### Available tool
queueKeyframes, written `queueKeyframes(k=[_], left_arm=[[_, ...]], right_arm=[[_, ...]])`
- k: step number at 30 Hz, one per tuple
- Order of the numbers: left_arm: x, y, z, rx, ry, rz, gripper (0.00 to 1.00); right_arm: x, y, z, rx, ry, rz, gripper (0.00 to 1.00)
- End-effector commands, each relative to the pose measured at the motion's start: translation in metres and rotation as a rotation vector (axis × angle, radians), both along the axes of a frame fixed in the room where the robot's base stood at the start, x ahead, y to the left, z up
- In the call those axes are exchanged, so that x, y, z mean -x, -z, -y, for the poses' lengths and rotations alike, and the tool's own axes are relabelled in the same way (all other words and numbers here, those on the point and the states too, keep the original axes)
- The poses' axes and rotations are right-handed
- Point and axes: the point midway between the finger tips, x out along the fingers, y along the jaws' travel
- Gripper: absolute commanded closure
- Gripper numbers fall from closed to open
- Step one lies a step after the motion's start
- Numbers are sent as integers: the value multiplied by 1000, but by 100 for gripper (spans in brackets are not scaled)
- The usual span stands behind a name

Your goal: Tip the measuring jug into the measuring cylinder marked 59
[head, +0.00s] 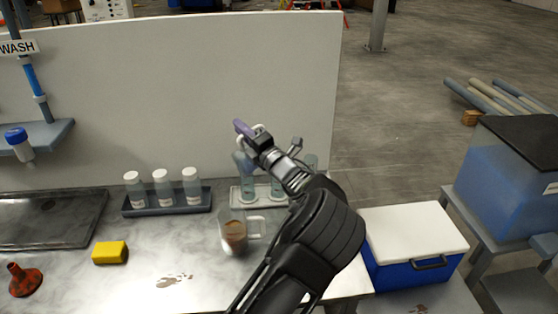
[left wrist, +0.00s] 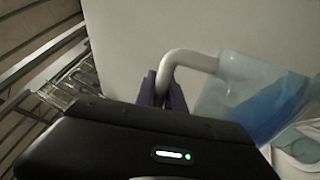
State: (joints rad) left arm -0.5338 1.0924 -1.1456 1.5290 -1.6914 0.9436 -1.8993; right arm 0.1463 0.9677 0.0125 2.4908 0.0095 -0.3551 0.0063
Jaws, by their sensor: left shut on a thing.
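My left gripper (head: 251,134) is shut on the handle of a clear measuring jug (head: 243,163) and holds it above the white rack (head: 237,198). In the left wrist view, the grey handle lies between purple finger pads, and the jug (left wrist: 240,72) is tilted with blue liquid (left wrist: 268,106) inside. Clear measuring cylinders, one of them here (head: 277,191), stand in the rack, partly hidden by my arm. A round pale rim (left wrist: 300,140) shows just below the jug in the left wrist view. I cannot read any cylinder's number. My right gripper is out of view.
A second jug (head: 234,234) with brown liquid stands in front of the rack. Three white-capped bottles (head: 162,188) stand in a dark tray left of it. A yellow sponge (head: 109,252) and red funnel (head: 25,280) lie further left. A white panel (head: 180,100) stands behind.

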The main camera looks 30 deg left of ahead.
Motion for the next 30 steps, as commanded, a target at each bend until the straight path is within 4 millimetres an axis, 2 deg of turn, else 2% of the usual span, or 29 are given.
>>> queueKeyframes(k=[30], left_arm=[[2, -2, -2, -27, 0, -63, 100]], right_arm=[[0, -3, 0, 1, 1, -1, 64]])
